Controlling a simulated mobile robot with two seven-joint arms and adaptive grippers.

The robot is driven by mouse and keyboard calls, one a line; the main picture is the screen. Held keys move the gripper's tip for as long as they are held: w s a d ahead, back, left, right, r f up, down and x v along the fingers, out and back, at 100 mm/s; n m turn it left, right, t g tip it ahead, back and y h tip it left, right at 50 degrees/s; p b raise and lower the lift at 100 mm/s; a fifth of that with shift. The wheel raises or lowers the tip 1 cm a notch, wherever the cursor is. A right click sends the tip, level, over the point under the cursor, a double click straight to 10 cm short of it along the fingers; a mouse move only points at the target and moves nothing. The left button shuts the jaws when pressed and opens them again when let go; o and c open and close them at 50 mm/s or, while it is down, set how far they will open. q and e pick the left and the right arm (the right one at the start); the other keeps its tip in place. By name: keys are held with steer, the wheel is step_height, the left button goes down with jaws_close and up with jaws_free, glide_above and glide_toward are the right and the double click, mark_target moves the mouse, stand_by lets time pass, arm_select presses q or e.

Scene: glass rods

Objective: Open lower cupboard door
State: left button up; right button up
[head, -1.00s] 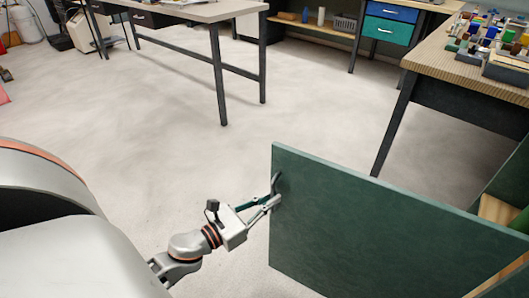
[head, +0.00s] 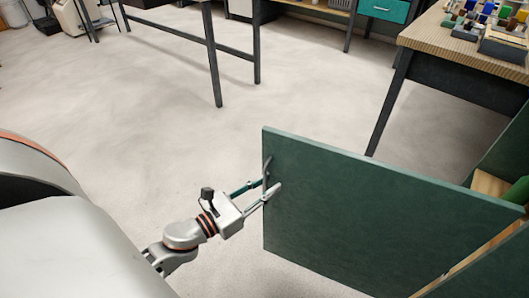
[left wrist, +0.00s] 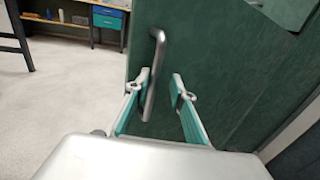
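The lower cupboard door (head: 370,220) is a dark green panel. It stands swung out from the cupboard at the right of the head view, and its face also fills much of the left wrist view (left wrist: 230,70). Its grey bar handle (left wrist: 155,75) is near the door's free edge. My left gripper (head: 272,186) is at the handle. In the left wrist view its two fingers (left wrist: 164,88) are spread, with the handle between them, close to or touching the left finger. A clear gap separates the handle from the right finger. My right gripper is not in view.
A workbench (head: 465,45) with coloured items on top stands behind the door. A table with dark legs (head: 213,60) and a teal drawer (head: 385,9) are at the back. The pale floor (head: 160,100) left of the door is clear.

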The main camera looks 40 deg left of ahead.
arm_select(q)
steer(key=shift+s+a, duration=0.1)
steer(key=shift+a, duration=0.05)
steer(key=s+a, duration=0.2)
steer(key=s, duration=0.9)
steer(key=shift+s+a, duration=0.15)
steer(key=shift+s, duration=0.2)
